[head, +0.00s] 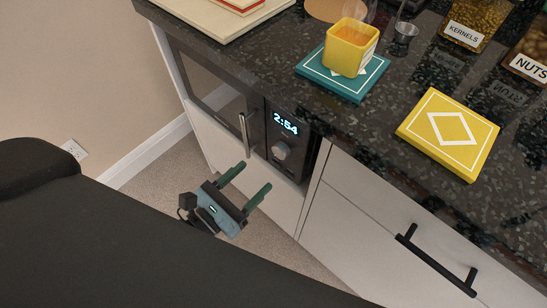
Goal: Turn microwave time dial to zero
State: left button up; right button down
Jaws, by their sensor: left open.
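The microwave (208,85) is built in under the dark counter, with its door shut and a vertical metal handle (245,133) on the door's right side. Its black control panel shows 2:54 on a lit display (286,124). The round grey time dial (281,151) sits below the display. My left gripper (245,183) is open and empty, in front of and below the panel. Its two green fingers point up and right toward the microwave, apart from the dial. My right gripper is not in view.
The counter (395,100) holds a yellow cup (349,48) on a teal coaster (325,80), a yellow coaster (447,130), a small metal cup and jars of kernels and nuts. A drawer handle (436,262) juts out at the lower right. Carpet is free below.

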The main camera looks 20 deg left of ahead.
aim_at(278, 154)
pick_arm(q)
jog(key=shift+p+x, duration=0.95)
jog(key=shift+x, duration=2.95)
jog(key=shift+f, duration=0.1)
jog(key=c, duration=1)
